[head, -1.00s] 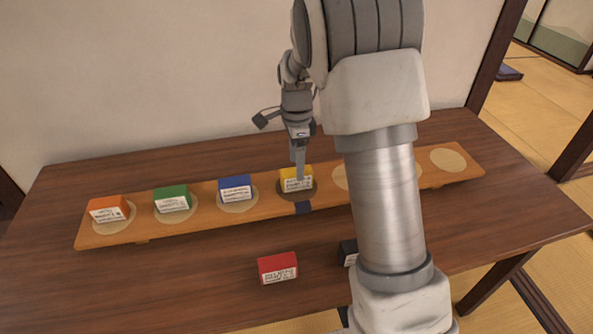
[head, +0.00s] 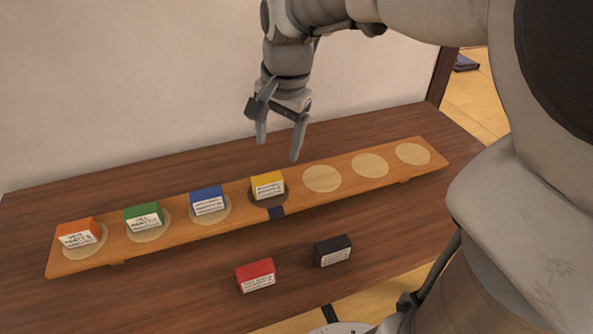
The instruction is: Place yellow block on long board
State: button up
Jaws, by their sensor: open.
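The yellow block (head: 268,185) sits on the long board (head: 300,202), on the dark round spot at the middle, beside a dark band on the board's front edge. Its white label faces me. My gripper (head: 279,150) is open and empty, above and just behind the yellow block, with its fingers pointing down and clear of it.
An orange block (head: 78,233), a green block (head: 144,215) and a blue block (head: 208,201) stand on pale spots left of the yellow one. Pale spots to the right are bare. A red block (head: 256,276) and a black block (head: 332,251) stand on the table (head: 190,290) in front.

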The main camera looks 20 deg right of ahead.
jog(key=s+n+t, duration=0.3)
jog(key=s+n, duration=0.7)
jog(key=s, duration=0.5)
jog(key=shift+r+h, duration=0.3)
jog(key=shift+r, duration=0.15)
notch_tip(320, 180, up, 11)
jog(key=p, duration=1.1)
jog(key=shift+r, duration=0.15)
